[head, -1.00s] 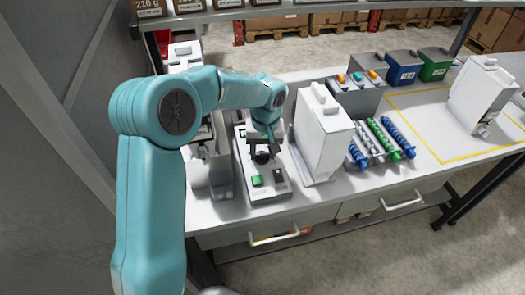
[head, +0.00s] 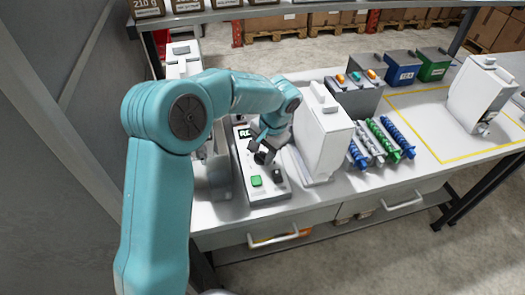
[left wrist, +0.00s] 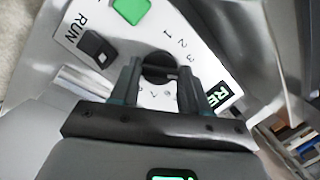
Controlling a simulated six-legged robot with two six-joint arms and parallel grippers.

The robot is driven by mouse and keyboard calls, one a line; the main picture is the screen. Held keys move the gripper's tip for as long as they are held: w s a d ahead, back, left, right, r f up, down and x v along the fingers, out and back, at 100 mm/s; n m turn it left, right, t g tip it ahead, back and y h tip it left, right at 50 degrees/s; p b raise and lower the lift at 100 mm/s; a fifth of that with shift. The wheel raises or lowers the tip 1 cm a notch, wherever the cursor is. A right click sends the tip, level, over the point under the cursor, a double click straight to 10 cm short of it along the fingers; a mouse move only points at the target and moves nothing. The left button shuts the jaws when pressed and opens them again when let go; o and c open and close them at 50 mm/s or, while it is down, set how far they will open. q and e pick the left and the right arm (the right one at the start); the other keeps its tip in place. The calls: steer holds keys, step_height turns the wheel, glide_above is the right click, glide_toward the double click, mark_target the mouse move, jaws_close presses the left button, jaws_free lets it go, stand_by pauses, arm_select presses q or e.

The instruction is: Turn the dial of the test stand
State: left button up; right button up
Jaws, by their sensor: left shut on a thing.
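The test stand (head: 268,193) is a light box on the bench with a green button (head: 256,181), a black rocker switch (head: 277,175) and a lit display (head: 243,132). Its black round dial (left wrist: 160,65) sits in a ring of numbers in the left wrist view. My left gripper (head: 261,147) is over the panel, with its two fingers on either side of the dial, shut on it. The display, partly cut by a finger, shows green letters beginning "RE" in the left wrist view (left wrist: 222,97). My right gripper is not in view.
A tall white dispenser (head: 322,140) stands close to the right of the test stand. Blue, grey and green augers (head: 383,139) lie farther right. Blue (head: 402,69) and green bins stand behind. Another white dispenser (head: 482,95) stands in the yellow-marked area, which has free room.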

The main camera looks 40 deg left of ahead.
arm_select(q)
steer(key=shift+m, duration=0.3)
stand_by(0.4)
steer(key=o, duration=1)
steer(key=shift+w+f, duration=0.1)
steer(key=shift+o, duration=0.2)
steer(key=v, duration=1.6)
steer(key=shift+r, duration=0.2)
steer(key=shift+f, duration=0.1)
